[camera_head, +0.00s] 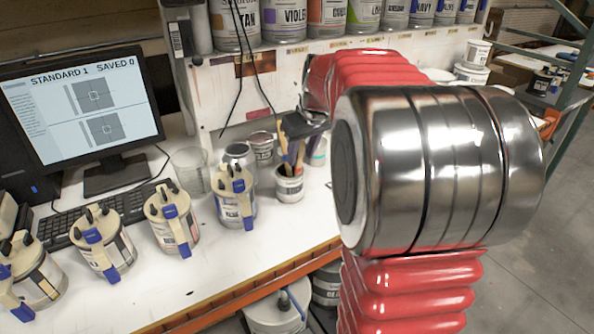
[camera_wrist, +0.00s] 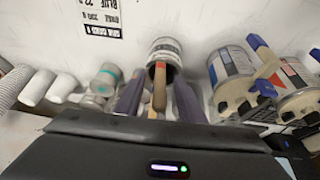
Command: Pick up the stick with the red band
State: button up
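A small labelled can (camera_head: 290,190) stands on the white bench beside the rack; in the wrist view the can (camera_wrist: 165,46) is upper middle. A brown stick (camera_wrist: 159,88) rises from it toward the wrist camera.
Several clamped paint cans (camera_head: 236,195) line the bench to the left, before a monitor (camera_head: 85,110) and keyboard (camera_head: 75,235). A clear beaker (camera_head: 190,172) and small cans (camera_head: 262,147) stand close by. The colorant shelf (camera_head: 330,55) rises behind; cables hang from it.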

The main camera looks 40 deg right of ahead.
aim_at(298, 162)
jog(key=shift+x, duration=2.55)
jog(key=shift+r, duration=0.1)
jog(key=shift+c, duration=0.6)
grip_shut()
